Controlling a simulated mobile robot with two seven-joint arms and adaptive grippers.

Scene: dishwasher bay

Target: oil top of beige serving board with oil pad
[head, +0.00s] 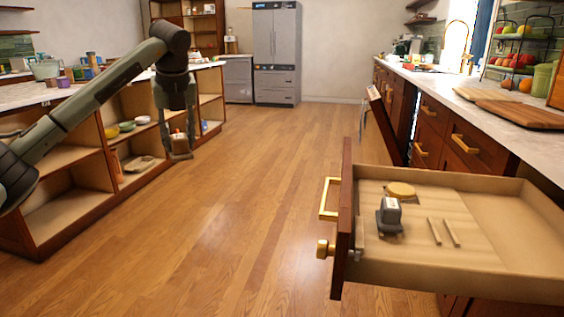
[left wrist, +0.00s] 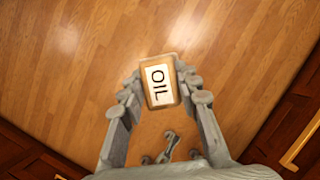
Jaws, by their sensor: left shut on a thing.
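My left gripper (head: 180,152) hangs over the floor beside the open shelves on the left. It is shut on the oil pad, a tan block with a white label reading OIL, which shows clearly between the fingers in the left wrist view (left wrist: 159,82). In the head view the pad is small and mostly hidden by the fingers. Two wooden boards lie on the right counter: a farther one (head: 487,94) and a nearer, browner one (head: 522,114). I cannot tell for sure which is the beige serving board. Both are far from the gripper. My right gripper is out of view.
An open drawer (head: 500,270) juts into the aisle at right, holding a grey object (head: 390,215), a round tan piece (head: 400,189) and two sticks (head: 443,232). A left counter (head: 40,94) stands above shelves. Fruit baskets (head: 515,45) stand behind the boards. The middle floor is clear.

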